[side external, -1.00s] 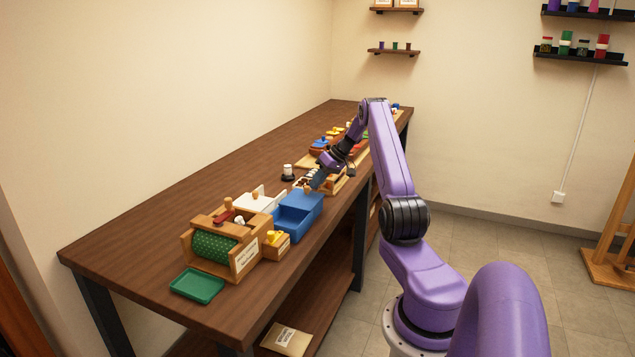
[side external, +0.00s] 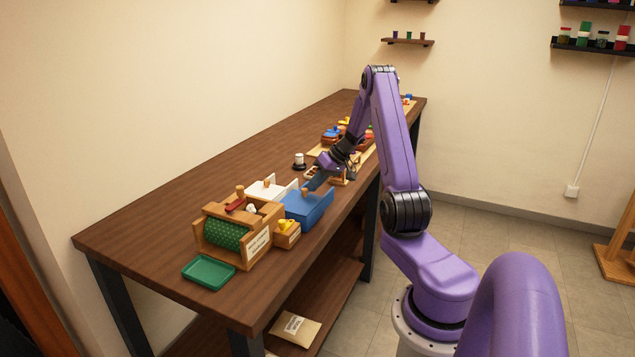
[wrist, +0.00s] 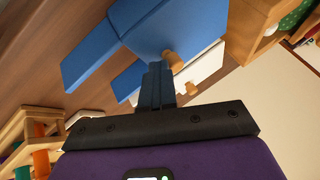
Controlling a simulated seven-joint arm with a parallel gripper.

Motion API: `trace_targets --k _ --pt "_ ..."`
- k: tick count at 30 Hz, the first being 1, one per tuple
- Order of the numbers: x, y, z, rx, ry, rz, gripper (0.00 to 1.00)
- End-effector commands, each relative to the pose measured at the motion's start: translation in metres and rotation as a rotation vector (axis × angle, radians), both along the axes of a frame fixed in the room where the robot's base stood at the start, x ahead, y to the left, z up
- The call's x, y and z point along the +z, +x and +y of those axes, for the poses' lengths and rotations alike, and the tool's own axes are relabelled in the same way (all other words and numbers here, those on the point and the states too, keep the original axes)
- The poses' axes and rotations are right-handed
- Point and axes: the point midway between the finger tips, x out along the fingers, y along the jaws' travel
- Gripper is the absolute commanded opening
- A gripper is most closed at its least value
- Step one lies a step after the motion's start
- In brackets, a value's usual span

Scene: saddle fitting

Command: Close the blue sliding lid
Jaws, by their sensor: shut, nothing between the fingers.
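The blue box with its sliding lid (side external: 307,207) sits on the bench near its front edge. From the side its top looks mostly covered by blue; whether a small gap remains cannot be told. Blue panels of it (wrist: 160,25) fill the upper part of the wrist view. My gripper (side external: 312,186) is shut and empty, pointing down at the far end of the box.
A white box (side external: 268,189) with a wooden knob stands just left of the blue one. A wooden holder with a green roller (side external: 223,235), a small wooden box (side external: 287,235) and a green tray (side external: 208,272) are nearer. A small white-topped item (side external: 299,161) stands behind. The left bench is clear.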

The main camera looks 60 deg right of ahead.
Motion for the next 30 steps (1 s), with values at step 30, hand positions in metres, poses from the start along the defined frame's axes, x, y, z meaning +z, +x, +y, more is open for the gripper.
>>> trace_targets --k 30 --pt "0.059 -0.056 -0.054 -0.001 -0.001 -0.001 0.00"
